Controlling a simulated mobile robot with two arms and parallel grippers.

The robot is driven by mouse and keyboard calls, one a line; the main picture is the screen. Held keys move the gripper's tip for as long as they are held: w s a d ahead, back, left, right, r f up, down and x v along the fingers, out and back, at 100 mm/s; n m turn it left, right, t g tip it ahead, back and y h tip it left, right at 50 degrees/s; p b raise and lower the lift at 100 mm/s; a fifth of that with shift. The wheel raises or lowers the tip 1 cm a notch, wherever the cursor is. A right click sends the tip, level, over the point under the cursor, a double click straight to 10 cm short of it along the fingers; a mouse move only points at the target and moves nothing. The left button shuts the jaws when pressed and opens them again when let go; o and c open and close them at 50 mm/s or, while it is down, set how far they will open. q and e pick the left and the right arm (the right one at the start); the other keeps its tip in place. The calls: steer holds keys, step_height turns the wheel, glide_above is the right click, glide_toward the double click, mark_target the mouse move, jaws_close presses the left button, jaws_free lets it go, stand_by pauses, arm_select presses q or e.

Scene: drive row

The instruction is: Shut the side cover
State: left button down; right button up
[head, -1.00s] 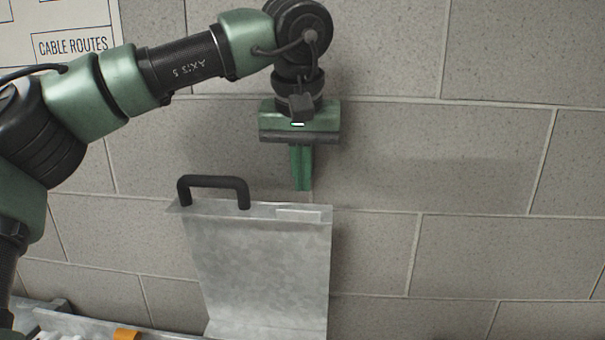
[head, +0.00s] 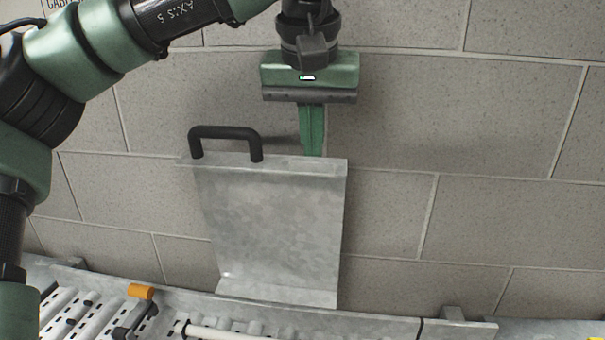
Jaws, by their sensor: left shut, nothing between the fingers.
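The side cover (head: 275,225) is a grey metal panel standing up from the long metal tray, with a bent foot at its lower edge. A black handle (head: 226,132) sticks up at the left of its top edge. My left gripper (head: 312,155) points down with its green fingers shut and empty. Its fingertips are at the cover's top edge, right of the handle, and the edge hides their ends. I cannot tell whether they touch the cover. My right gripper is not in view.
The metal tray's side wall (head: 385,325) runs along the bottom. A perforated rack (head: 65,312) with an orange clip (head: 141,292) and a white cable (head: 225,334) lies at the lower left. A grey block wall (head: 480,130) stands behind.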

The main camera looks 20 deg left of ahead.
arm_select(q)
steer(key=shift+s+d+b, duration=0.25)
steer(key=shift+s+b, duration=0.1)
steer(key=shift+s, duration=0.75)
steer(key=shift+s+d+b, duration=0.3)
steer(key=shift+s+b, duration=0.05)
steer(key=shift+s, duration=0.7)
steer(key=shift+s+d+b, duration=0.25)
steer(key=shift+s+b, duration=0.1)
steer(key=shift+s, duration=0.75)
steer(key=shift+s+d, duration=0.1)
steer(key=shift+s, duration=0.2)
step_height(320, 180, up, 8)
steer(key=p, duration=0.8)
glide_above(306, 162)
steer(key=s, duration=0.2)
steer(key=shift+d, duration=0.4)
